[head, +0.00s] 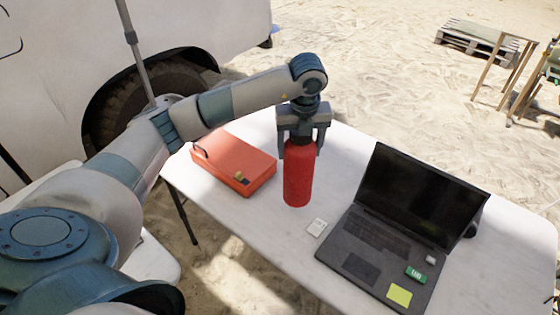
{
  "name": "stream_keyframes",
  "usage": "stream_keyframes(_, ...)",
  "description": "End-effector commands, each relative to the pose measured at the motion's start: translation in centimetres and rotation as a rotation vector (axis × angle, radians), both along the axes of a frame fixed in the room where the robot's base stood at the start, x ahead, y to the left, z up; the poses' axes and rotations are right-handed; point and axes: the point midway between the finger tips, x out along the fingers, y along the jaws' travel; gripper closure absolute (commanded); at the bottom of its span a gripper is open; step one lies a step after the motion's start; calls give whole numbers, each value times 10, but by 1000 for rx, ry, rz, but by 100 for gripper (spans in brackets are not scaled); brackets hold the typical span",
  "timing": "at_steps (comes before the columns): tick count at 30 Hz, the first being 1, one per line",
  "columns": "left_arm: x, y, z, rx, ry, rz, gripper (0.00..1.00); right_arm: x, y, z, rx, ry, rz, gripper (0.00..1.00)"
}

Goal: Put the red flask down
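The red flask (298,180) is upright on or just above the white table (262,222), between the red case and the laptop; I cannot tell whether its base touches the tabletop. My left gripper (299,151) points down over the flask, with its fingers on either side of the flask's upper part, and is shut on it. The flask's top is hidden by the gripper. My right gripper is not in view.
A red case (234,163) lies left of the flask. The tabletop in front of the flask is clear. A white vehicle (60,60) stands behind.

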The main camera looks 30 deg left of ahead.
Motion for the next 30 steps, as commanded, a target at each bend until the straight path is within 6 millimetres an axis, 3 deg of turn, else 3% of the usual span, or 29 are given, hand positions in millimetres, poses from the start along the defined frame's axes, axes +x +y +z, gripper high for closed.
stream_keyframes(3, -8, 21, -8, 2, 0, 2, 95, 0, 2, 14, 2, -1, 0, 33)
stream_keyframes(10, -18, 45, -26, 1, -1, 1, 95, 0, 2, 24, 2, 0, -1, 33)
stream_keyframes(25, -19, 49, -32, 0, -3, -1, 95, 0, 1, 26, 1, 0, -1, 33)
stream_keyframes(30, -20, 49, -45, 0, 0, -2, 95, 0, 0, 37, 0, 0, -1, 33)
